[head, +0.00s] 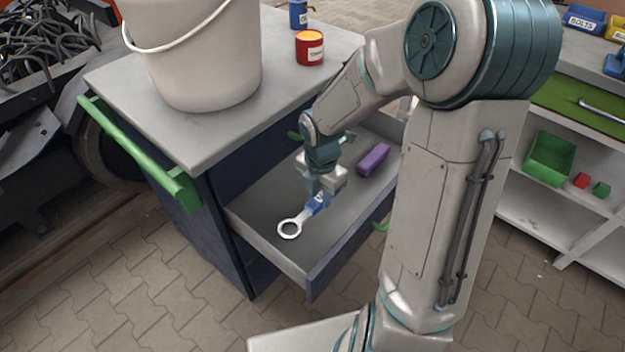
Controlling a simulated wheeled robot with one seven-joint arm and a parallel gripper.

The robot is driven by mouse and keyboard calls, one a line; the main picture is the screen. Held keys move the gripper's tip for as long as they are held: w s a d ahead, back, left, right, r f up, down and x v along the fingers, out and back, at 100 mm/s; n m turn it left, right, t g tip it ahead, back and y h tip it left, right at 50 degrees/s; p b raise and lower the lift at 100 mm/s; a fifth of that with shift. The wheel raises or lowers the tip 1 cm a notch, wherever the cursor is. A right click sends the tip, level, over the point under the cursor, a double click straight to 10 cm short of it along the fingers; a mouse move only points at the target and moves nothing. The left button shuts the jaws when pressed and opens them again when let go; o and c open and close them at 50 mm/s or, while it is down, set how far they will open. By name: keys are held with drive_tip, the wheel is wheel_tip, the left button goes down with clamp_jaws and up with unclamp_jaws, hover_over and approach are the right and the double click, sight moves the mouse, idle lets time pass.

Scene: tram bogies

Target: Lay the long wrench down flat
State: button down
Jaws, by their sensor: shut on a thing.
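The long wrench shows a pale ring end (290,228) and a blue part (318,203) near the jaws. My gripper (321,192) is shut on it at the blue part, over the open drawer. The wrench slants down to the left from the jaws, its ring end over the drawer floor. I cannot tell whether the ring touches the floor. The rest of the wrench is hidden by the gripper. The open drawer (262,222) is grey inside and juts from a dark blue cabinet.
A purple block (373,159) lies in the drawer, right of my gripper. A white bucket (195,60) and a red tin (310,48) stand on the cabinet top (130,105). A green handle (135,150) runs along its left edge. Shelves with a green bin (549,158) stand at right.

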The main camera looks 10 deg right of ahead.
wheel_tip(320, 180, down, 10)
drive_tip(key=b, duration=0.4)
drive_tip(key=shift+r, duration=0.15)
drive_tip(key=c, duration=1.1)
unclamp_jaws()
wheel_tip(320, 180, up, 12)
drive_tip(key=p, duration=0.5)
drive_tip(key=shift+s+r, duration=0.1)
drive_tip(key=shift+s+d+r+m+t, duration=0.1)
drive_tip(key=shift+s+r+m+t, duration=0.25)
drive_tip(key=shift+s+r+m, duration=2.85)
drive_tip(key=shift+s+d+r+m+t, duration=0.25)
drive_tip(key=shift+s+r+m, duration=0.75)
drive_tip(key=shift+m, duration=4.25)
drive_tip(key=shift+s+r+m+t, duration=0.4)
drive_tip(key=shift+s+r+m, duration=1.65)
drive_tip(key=shift+m, duration=2.2)
